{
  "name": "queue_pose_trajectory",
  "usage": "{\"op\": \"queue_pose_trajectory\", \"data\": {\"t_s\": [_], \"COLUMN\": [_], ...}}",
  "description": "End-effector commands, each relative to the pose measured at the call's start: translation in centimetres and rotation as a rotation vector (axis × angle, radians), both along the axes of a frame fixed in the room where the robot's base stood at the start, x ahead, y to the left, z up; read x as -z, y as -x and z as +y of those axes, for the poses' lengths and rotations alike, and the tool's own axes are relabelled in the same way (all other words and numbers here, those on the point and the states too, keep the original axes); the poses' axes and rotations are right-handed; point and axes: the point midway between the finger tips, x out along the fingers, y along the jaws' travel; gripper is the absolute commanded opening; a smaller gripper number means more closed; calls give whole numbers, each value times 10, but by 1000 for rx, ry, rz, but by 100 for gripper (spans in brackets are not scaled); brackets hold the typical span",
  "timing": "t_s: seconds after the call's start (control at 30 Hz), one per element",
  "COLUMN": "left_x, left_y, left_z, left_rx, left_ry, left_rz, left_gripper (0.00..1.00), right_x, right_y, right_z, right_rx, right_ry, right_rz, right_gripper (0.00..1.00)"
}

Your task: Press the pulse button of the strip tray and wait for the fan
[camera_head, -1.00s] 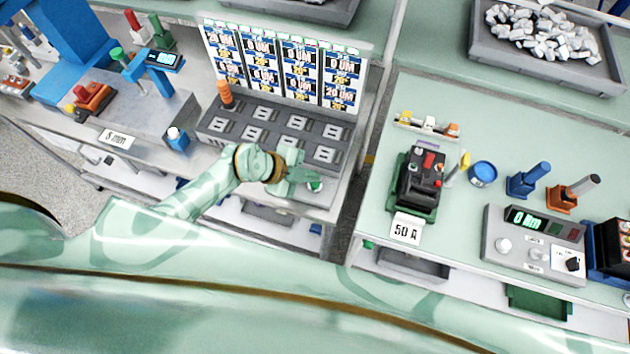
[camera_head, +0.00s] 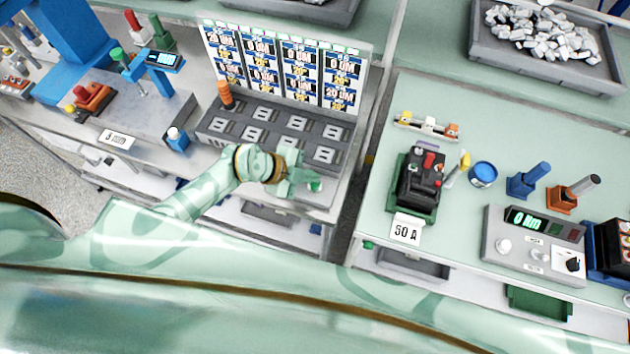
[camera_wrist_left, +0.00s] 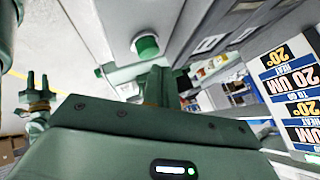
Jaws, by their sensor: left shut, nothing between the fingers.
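The strip tray (camera_head: 218,129) is a grey block with rows of slots, below an upright panel of printed cards (camera_head: 284,68). A green round button (camera_head: 315,187) sits on a pale plate at its front; it also shows in the left wrist view (camera_wrist_left: 147,46). My left gripper (camera_head: 304,177) is shut and empty, with its fingertips close beside the button. In the left wrist view the fingers (camera_wrist_left: 158,84) point toward the button, and the button's top is uncovered. I cannot tell whether they touch. No fan can be made out.
An orange peg (camera_head: 225,94) stands at the tray's back left corner. A blue block with a white knob (camera_head: 176,138) is to the left. A gap separates this bench from the right table, which holds a black breaker (camera_head: 422,182) and a grey meter box (camera_head: 503,245).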

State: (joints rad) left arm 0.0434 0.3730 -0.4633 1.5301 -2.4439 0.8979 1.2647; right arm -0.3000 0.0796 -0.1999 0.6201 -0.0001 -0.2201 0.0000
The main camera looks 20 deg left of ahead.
Motion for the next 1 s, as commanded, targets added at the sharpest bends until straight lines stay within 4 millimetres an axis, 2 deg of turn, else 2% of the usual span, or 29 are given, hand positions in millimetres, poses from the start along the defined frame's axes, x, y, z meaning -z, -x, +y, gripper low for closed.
{"op": "queue_pose_trajectory", "data": {"t_s": [0.57,1.0], "left_x": [0,8], "left_y": [0,0], "left_z": [0,0], "left_rx": [0,0], "left_ry": [0,0], "left_rz": [0,0], "left_gripper": [0,0], "right_x": [0,-2], "right_y": [0,0], "right_z": [0,0], "right_rx": [0,0], "right_ry": [0,0], "right_rz": [0,0], "right_gripper": [36,36]}}
